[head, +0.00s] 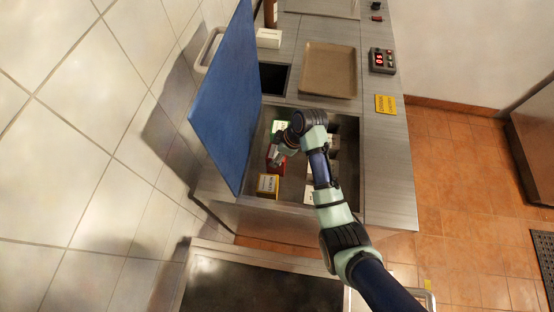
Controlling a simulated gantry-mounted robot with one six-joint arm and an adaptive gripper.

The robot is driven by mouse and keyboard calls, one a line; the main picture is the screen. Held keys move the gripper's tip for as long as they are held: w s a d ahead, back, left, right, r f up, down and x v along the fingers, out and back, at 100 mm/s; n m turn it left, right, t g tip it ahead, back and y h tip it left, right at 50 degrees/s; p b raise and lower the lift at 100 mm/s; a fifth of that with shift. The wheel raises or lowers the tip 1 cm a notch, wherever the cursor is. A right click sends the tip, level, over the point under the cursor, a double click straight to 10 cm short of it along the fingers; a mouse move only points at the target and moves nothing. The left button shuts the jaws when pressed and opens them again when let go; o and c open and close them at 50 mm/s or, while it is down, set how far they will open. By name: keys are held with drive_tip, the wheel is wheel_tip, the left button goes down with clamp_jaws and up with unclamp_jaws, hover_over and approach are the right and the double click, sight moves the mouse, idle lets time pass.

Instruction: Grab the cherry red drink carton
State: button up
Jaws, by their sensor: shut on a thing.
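The cherry red drink carton (275,160) is inside the open steel bin (347,150) in the counter, left of the bin's middle. My gripper (279,157) reaches down into the bin from above and is shut at the red carton. My wrist and gripper cover part of the carton, so the fingertips are hard to make out. I cannot tell whether the carton is raised off the bin floor.
A yellow carton (268,184), a green carton (279,127) and white cartons (309,194) stand around it in the bin. A blue lid (226,100) stands open along the left side. A brown tray (329,70) lies on the counter behind.

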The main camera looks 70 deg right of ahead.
clamp_jaws()
drive_tip(key=shift+r, duration=0.1)
wheel_tip(320, 180, up, 20)
drive_tip(key=p, duration=0.7)
